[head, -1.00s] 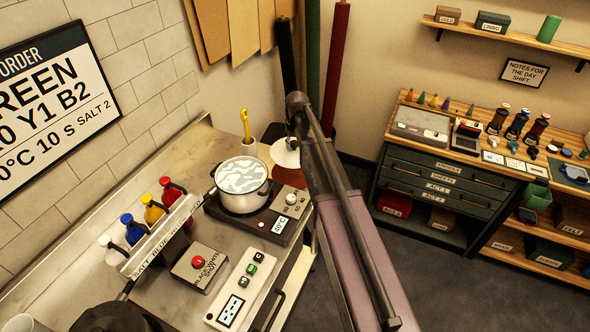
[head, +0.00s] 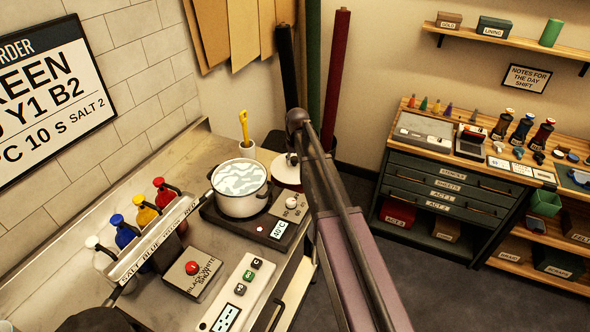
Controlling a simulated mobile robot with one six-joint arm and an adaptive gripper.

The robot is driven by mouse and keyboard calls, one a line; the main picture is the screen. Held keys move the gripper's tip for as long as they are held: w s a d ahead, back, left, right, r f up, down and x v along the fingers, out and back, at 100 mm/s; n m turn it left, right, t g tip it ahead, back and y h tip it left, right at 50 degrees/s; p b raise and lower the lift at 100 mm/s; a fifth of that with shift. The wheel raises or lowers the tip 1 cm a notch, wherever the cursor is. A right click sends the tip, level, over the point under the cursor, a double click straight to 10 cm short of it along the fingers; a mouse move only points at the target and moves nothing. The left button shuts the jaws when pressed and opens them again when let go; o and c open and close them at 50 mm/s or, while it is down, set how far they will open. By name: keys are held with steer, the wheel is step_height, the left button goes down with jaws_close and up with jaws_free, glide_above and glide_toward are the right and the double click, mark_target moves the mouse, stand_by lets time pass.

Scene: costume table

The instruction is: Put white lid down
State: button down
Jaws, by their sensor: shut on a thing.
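The white lid (head: 285,173) is a pale round disc just right of the pot, partly hidden by my arm. The white pot (head: 240,206) stands uncovered on the hot plate (head: 258,230), with pale patterned liquid inside.
A cup with a yellow-handled tool (head: 244,126) stands behind the pot. Several coloured bottles (head: 145,212) stand in a rack at the left. Fabric rolls (head: 337,80) rise behind my arm. A drawer cabinet (head: 437,185) stands at the right, with open floor before it.

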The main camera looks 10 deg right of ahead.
mark_target(294, 165)
steer(key=shift+f+b, duration=1.9)
steer(key=shift+f, duration=0.2)
steer(key=shift+c, duration=1.5)
jaws_free()
steer(key=shift+r, duration=0.2)
step_height(294, 165, up, 12)
steer(key=s+p, duration=0.1)
steer(key=p, duration=1.1)
steer(key=shift+s+d, duration=0.15)
steer(key=shift+s, duration=0.25)
